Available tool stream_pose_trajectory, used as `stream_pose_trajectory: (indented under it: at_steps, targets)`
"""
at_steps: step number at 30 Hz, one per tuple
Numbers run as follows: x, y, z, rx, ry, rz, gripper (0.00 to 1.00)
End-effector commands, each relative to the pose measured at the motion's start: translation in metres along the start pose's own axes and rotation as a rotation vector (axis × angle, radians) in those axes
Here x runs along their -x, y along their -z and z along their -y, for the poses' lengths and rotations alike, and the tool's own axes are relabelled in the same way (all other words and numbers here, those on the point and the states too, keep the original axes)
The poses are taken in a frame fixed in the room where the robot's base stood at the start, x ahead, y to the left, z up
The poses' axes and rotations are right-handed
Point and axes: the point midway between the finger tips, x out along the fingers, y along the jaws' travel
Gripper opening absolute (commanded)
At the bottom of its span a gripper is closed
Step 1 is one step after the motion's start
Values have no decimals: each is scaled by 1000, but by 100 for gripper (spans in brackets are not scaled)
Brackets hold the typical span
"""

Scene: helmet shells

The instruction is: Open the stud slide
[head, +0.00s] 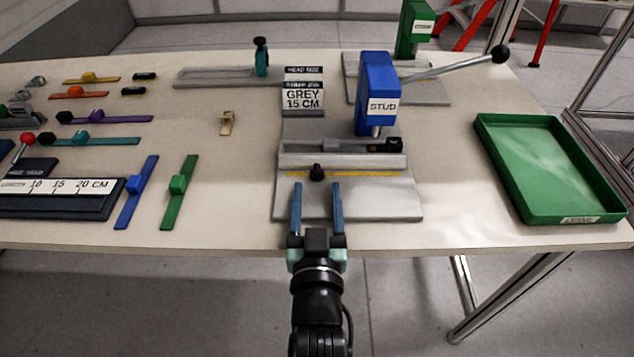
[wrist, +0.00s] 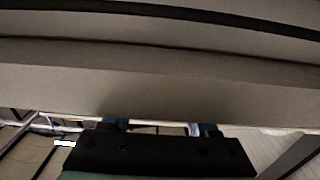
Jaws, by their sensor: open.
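The blue press labelled STUD (head: 378,92) stands on a grey base toward the right of the table's middle in the head view. At the front of this base is a slide with a yellow strip (head: 358,174) and a small black knob (head: 317,173). My gripper (head: 317,188) is open and empty, its two blue fingers apart, over the front left of the base. In the picture the knob appears just beyond the fingertips; contact cannot be told. The wrist view shows my finger parts (wrist: 160,127) low in frame and blurred grey ledges ahead; the knob does not show there.
A green tray (head: 545,165) is at the right. A lever with a black ball (head: 500,54) reaches out behind the blue press. A sign reading GREY 15 CM (head: 303,98) stands left of it. Blue and green straps (head: 179,190) lie at the left.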

Motion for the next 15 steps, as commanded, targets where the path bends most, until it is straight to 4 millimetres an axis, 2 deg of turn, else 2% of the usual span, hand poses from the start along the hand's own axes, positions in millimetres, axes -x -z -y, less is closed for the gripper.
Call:
stream_pose_trajectory:
  at_steps: [6, 15]
  targets:
    - [-22, 0, 0, 0, 0, -1, 60]
    - [-27, 0, 0, 0, 0, 0, 60]
